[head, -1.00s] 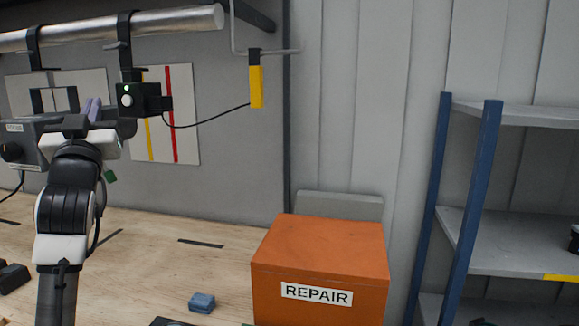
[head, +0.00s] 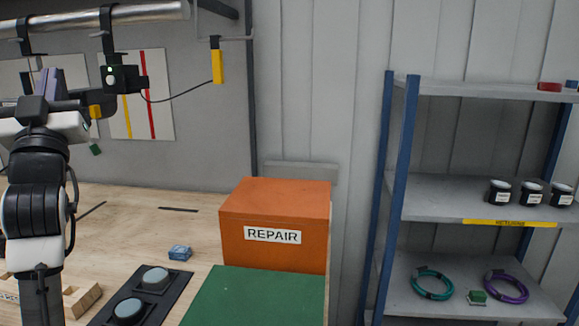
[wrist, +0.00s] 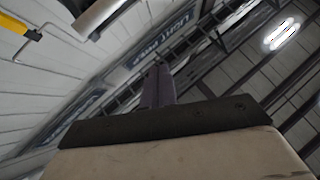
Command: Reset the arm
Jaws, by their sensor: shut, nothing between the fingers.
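My arm stands upright at the left of the head view. My gripper (head: 46,84) is at its top, with purplish fingers close together, pointing up in front of the wall panels. In the wrist view my gripper (wrist: 157,82) shows its fingers together with nothing between them, against the ceiling and upper wall. No object is in its grasp.
An orange REPAIR box (head: 274,225) stands on the wooden bench (head: 130,222), behind a green surface (head: 255,297). Two round buttons sit on a black panel (head: 135,297). A blue-posted shelf (head: 440,192) holds jars and cables. A hanging device (head: 122,78) is near my gripper.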

